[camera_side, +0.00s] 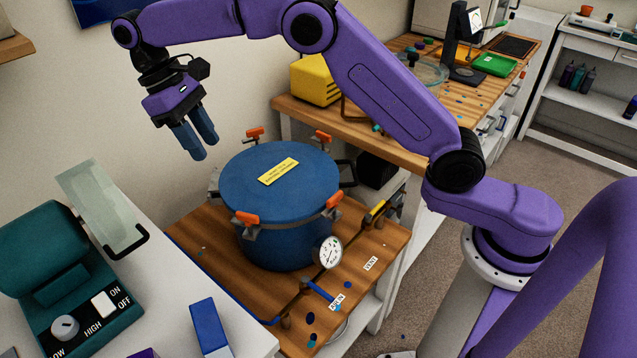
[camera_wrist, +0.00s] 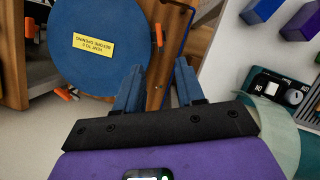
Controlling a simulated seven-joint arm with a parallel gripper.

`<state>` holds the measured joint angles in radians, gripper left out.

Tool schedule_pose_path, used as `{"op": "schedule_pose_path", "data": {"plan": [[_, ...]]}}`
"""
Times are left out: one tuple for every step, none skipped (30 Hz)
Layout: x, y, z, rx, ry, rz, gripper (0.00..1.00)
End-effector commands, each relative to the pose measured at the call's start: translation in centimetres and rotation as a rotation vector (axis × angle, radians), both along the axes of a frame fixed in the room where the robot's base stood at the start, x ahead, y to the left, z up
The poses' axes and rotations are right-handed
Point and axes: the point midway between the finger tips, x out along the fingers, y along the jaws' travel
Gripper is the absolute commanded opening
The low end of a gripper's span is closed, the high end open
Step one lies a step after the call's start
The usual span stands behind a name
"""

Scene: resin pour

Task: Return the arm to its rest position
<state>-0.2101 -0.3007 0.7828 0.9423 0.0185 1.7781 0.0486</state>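My gripper (camera_side: 206,148) hangs in the air to the upper left of the blue pressure pot (camera_side: 281,180). Its two blue fingers point down and are apart, with nothing between them. In the wrist view, the open fingers (camera_wrist: 160,72) show with a gap between them. The lid of the pot, with a yellow label, is at the upper left of that view. My purple arm is raised and bent, reaching across from the right of the side view.
The pot stands on a wooden bench (camera_side: 190,240) with orange-handled clamps and a pressure gauge (camera_side: 327,252). At left, a green device (camera_side: 40,270) with a knob and a blue block (camera_side: 208,327) are on a white surface. A yellow box (camera_side: 315,82) is behind.

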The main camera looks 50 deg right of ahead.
Motion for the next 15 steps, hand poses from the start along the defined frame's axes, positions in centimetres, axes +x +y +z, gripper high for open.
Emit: {"op": "schedule_pose_path", "data": {"plan": [[-0.9, -0.2, 0.5, 0.007, -0.012, 0.022, 0.38], [-1.4, -0.2, 0.7, 0.011, -0.020, 0.036, 0.38], [-2.2, -0.3, 0.9, 0.017, -0.031, 0.056, 0.38], [-2.8, -0.4, 1.1, 0.022, -0.038, 0.070, 0.38], [-3.5, -0.6, 1.2, 0.028, -0.046, 0.085, 0.38], [-4.3, -0.8, 1.4, 0.034, -0.056, 0.105, 0.38], [-5.0, -1.0, 1.5, 0.040, -0.064, 0.118, 0.38], [-5.7, -1.2, 1.6, 0.045, -0.071, 0.132, 0.38], [-6.6, -1.5, 1.7, 0.052, -0.081, 0.151, 0.38], [-7.3, -1.7, 1.8, 0.058, -0.089, 0.165, 0.38], [-8.1, -2.0, 1.9, 0.064, -0.097, 0.181, 0.38], [-9.1, -2.4, 2.0, 0.072, -0.107, 0.200, 0.38], [-9.9, -2.7, 2.0, 0.078, -0.115, 0.215, 0.38], [-10.7, -3.0, 2.0, 0.084, -0.122, 0.229, 0.38], [-11.7, -3.5, 2.0, 0.092, -0.131, 0.249, 0.38]]}}
